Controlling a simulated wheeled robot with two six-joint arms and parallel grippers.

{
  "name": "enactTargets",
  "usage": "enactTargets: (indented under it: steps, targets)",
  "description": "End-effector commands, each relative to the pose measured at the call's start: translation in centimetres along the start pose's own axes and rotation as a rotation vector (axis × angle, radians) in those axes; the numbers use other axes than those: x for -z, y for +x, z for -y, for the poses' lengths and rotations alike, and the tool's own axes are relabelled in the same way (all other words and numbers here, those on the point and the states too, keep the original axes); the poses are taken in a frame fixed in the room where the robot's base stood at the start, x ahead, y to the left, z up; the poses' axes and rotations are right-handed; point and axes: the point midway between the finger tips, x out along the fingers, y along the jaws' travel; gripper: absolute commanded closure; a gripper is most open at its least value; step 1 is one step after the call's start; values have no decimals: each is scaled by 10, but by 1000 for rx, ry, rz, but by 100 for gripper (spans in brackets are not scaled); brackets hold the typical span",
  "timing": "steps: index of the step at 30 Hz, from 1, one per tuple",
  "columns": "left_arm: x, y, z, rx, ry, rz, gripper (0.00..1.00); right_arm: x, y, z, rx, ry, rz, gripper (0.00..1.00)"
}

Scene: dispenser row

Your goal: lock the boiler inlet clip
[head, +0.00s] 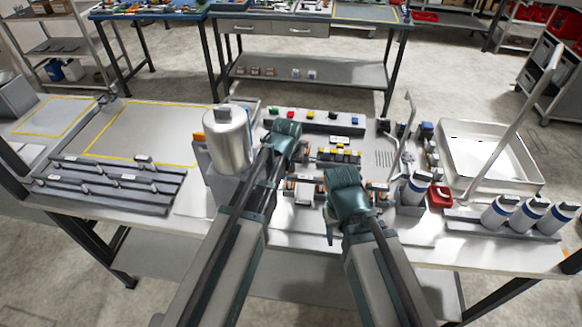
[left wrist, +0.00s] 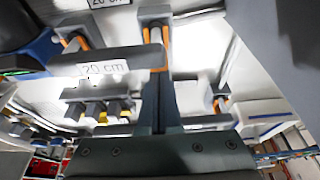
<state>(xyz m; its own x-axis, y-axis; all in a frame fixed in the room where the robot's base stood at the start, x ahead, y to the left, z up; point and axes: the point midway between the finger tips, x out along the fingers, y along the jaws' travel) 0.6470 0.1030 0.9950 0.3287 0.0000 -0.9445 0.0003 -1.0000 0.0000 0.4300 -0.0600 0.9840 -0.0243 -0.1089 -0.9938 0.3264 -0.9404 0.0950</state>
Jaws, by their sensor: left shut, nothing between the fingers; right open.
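A silver boiler-like cylinder (head: 228,140) stands upright on the bench, left of my left arm. I cannot tell which part is the boiler inlet clip. My left gripper (head: 285,135) is over the back middle of the fixture board, its fingers hidden in the head view. In the left wrist view its fingers (left wrist: 158,80) are together and empty, pointing at grey parts with orange pieces (left wrist: 82,42). A grey bar with a "20 cm" label (left wrist: 104,68) lies close beside the fingers. My right gripper (head: 345,185) is open over the board's front; its fingers are mostly hidden.
A grey slotted rack (head: 110,190) lies at the left. A white tray (head: 490,185), a red bin (head: 440,197) and several white bottles (head: 525,215) stand at the right. A slanted post rises beside the tray.

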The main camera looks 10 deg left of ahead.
Motion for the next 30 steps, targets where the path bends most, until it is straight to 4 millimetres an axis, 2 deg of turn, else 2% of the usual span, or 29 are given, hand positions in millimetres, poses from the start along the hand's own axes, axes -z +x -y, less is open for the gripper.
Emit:
enactTargets:
  steps: [5,10,12,21,27,30]
  targets:
    - [14,5,0,0,0,0,100,0,0,0,0,0,0,50]
    - [41,14,1,1,0,-3,100,0,0,0,0,0,0,50]
    - [36,-7,1,0,0,-3,100,-1,-18,-2,0,0,0,50]
    - [36,-57,1,1,0,-4,100,-4,-65,-6,0,-1,0,50]
    - [35,-83,1,1,0,-4,100,-5,-89,-8,1,4,0,50]
    - [35,-88,1,1,0,-4,100,-6,-94,-9,1,6,0,50]
